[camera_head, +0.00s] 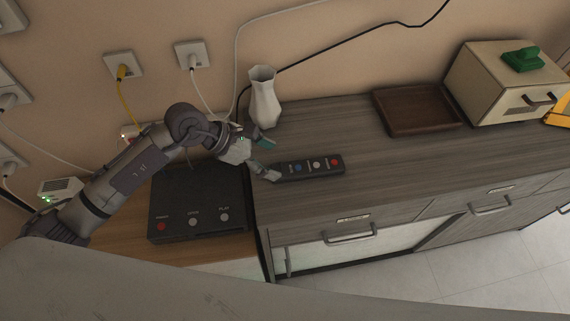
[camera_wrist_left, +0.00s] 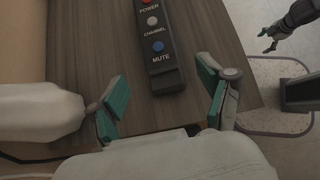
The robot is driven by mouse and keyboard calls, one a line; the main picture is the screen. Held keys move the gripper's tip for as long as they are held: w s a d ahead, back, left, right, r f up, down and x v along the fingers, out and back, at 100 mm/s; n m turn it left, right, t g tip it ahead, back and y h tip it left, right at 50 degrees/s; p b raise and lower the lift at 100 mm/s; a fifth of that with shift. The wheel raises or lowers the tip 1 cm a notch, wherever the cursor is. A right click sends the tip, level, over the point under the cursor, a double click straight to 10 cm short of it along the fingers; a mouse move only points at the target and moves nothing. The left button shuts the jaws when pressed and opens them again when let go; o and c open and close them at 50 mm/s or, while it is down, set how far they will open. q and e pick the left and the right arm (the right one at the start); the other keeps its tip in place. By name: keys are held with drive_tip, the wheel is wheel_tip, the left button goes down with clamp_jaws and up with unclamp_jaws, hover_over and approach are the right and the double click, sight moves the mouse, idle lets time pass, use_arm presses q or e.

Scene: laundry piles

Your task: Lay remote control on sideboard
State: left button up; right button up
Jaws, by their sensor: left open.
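The black remote control (camera_head: 325,166) has red, white and blue buttons. It lies flat on the grey wood-grain top of the sideboard (camera_head: 370,158), near its left end. My left gripper (camera_head: 269,159) is at the left end of the remote, open. In the left wrist view the remote (camera_wrist_left: 163,60) points away from me, its near end just beyond the gap between the open fingers (camera_wrist_left: 162,106). No part of it is visibly gripped. My right gripper (camera_wrist_left: 271,42) shows small at the upper right of the left wrist view, over the floor, with its fingers apart.
A brown tray (camera_head: 417,128) and a beige box (camera_head: 490,95) are at the right. A black device (camera_head: 195,235) sits on the lower wooden surface. Open top lies right of the remote.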

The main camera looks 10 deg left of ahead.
use_arm(q)
drive_tip(key=v, duration=0.5)
drive_tip(key=shift+r, duration=0.1)
idle(0.4)
